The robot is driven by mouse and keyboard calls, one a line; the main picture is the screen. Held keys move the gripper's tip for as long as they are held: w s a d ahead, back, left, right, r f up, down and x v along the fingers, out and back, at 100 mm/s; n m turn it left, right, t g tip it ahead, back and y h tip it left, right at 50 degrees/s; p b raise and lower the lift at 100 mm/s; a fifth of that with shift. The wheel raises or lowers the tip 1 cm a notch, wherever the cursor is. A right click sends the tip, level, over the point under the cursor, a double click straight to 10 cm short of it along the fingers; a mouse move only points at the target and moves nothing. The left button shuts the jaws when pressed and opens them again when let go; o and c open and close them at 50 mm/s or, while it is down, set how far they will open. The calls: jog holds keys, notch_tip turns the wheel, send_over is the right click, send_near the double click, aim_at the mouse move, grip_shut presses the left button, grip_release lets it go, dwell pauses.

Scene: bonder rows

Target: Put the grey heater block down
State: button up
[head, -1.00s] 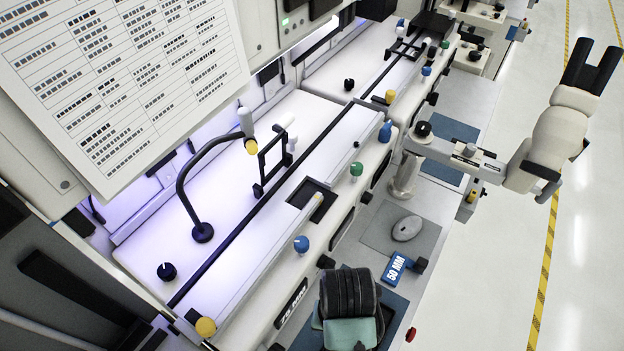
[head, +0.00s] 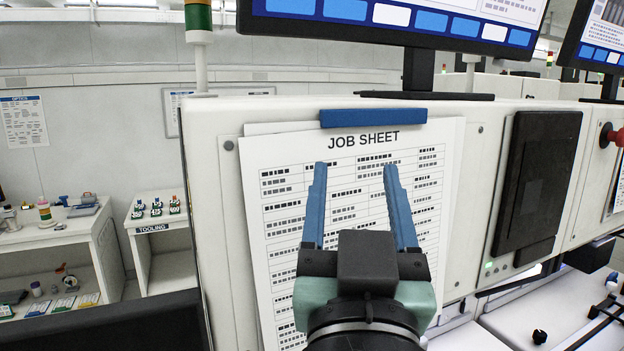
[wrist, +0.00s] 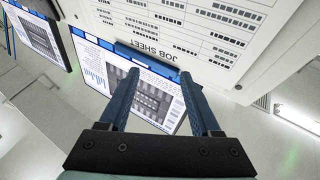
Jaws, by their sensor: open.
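My gripper (head: 354,190) is open and empty, raised in front of the job sheet in the head view. Its two blue fingers point up and stand well apart. In the wrist view my gripper (wrist: 158,90) also shows nothing between its fingers but a screen in the background. I cannot make out a grey heater block in any current view.
The job sheet (head: 350,165) hangs from a blue clip (head: 373,117) on the white machine front, close behind my fingers. A monitor (head: 400,15) is above. A tooling shelf (head: 160,228) and a bench (head: 50,235) stand at the left.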

jog(key=s+a+r+n+t+y, duration=0.1)
jog(key=s+a+r+t+y, duration=0.1)
jog(key=s+a+r+t, duration=0.2)
jog(key=s+r, duration=0.3)
jog(key=r, duration=0.3)
jog(key=shift+s+r+t, duration=0.2)
jog(key=shift+s+t, duration=0.2)
notch_tip(320, 180, down, 5)
jog(key=b, duration=0.4)
jog(key=shift+w+a+r, duration=0.1)
jog(key=shift+r, duration=0.05)
